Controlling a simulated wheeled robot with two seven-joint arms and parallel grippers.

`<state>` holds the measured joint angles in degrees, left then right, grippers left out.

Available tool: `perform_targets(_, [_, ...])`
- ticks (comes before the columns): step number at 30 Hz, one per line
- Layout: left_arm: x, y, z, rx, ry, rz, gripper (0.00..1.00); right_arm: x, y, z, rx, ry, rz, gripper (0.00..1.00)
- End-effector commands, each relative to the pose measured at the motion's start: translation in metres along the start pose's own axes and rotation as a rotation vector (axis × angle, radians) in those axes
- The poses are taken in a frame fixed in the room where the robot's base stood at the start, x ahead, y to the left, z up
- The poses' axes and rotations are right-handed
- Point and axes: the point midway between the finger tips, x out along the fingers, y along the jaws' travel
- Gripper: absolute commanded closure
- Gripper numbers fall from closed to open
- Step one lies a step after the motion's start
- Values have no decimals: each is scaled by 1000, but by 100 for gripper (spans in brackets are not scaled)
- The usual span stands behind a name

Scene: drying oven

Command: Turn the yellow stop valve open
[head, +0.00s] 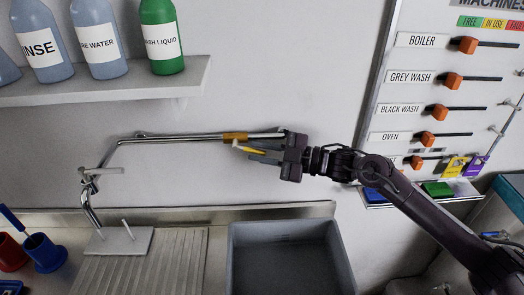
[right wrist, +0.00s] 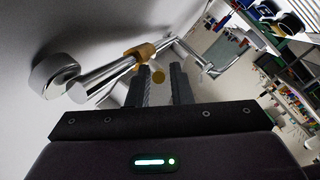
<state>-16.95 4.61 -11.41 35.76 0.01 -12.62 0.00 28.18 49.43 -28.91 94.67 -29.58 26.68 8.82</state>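The yellow stop valve has a brass-yellow body (head: 236,137) on the chrome pipe along the wall. Its bright yellow handle (head: 248,150) points right, toward my right gripper (head: 262,152). In the right wrist view the valve body (right wrist: 142,54) sits on the pipe just beyond the fingertips. The yellow handle's end (right wrist: 158,76) shows between the two fingers of my right gripper (right wrist: 160,80), with gaps on both sides. The right gripper is open around the handle; I cannot tell whether either finger touches it. My left gripper is not in view.
The chrome pipe (head: 180,139) runs close to the wall, above a grey sink basin (head: 290,260). A shelf (head: 110,86) with bottles hangs at the upper left. A board (head: 410,62) with orange switches is on the right. The space between pipe and sink is clear.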

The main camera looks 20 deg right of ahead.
Motion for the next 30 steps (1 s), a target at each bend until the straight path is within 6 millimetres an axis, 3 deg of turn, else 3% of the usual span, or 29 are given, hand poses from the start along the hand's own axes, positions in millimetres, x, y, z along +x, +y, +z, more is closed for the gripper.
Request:
perform_targets(1, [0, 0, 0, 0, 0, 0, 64, 0, 0, 0, 0, 0, 0, 85])
perform_targets(5, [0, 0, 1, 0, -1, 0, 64, 0, 0, 0, 0, 0, 0, 100])
perform_targets(14, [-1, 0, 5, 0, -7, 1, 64, 0, 1, -1, -2, -4, -4, 100])
perform_targets(24, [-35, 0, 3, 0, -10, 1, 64, -1, 18, -18, -93, -211, -192, 100])
perform_targets(30, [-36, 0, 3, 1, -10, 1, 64, -2, 15, -16, -107, -245, -222, 100])
